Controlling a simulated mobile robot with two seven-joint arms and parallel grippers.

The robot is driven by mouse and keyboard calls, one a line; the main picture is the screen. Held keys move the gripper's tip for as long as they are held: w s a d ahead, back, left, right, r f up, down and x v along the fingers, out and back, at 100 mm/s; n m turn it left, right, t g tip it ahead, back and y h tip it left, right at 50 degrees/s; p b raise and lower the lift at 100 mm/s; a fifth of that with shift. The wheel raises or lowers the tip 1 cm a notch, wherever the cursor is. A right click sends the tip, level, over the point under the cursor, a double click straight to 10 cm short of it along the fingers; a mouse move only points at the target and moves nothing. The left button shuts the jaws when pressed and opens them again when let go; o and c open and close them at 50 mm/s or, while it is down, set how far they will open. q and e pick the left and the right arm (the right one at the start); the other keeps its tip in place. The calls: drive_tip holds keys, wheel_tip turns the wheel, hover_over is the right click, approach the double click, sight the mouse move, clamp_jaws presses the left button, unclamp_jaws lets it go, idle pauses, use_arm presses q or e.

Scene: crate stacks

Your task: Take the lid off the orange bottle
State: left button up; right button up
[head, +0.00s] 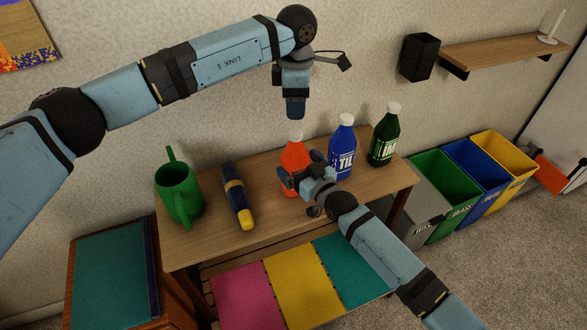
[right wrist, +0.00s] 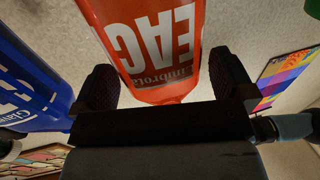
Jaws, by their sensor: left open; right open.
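The orange bottle (head: 294,156) stands upright on the wooden table, with its white lid (head: 295,134) on top. It also fills the middle of the right wrist view (right wrist: 157,45), its label upside down. My right gripper (head: 303,169) is open at the bottle's front, low on its body. In the right wrist view its two fingers (right wrist: 165,85) are on either side of the bottle, with a gap visible at the right finger. My left gripper (head: 295,110) is open and points down just above the lid; its fingertips are hard to make out.
A blue bottle (head: 342,150) and a dark green bottle (head: 384,137) stand right of the orange one. Coloured bins (head: 445,178) stand at right.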

sight(295, 132)
drive_tip(key=shift+x, duration=0.9)
drive_tip(key=c, duration=1.2)
use_arm(q)
drive_tip(key=m, duration=0.6)
use_arm(e)
drive_tip(key=shift+c, duration=0.2)
use_arm(q)
drive_tip(key=m, duration=1)
drive_tip(key=shift+m, duration=0.4)
drive_tip(key=m, duration=0.5)
drive_tip(key=shift+f+m, duration=0.4)
drive_tip(key=shift+f, duration=3.6)
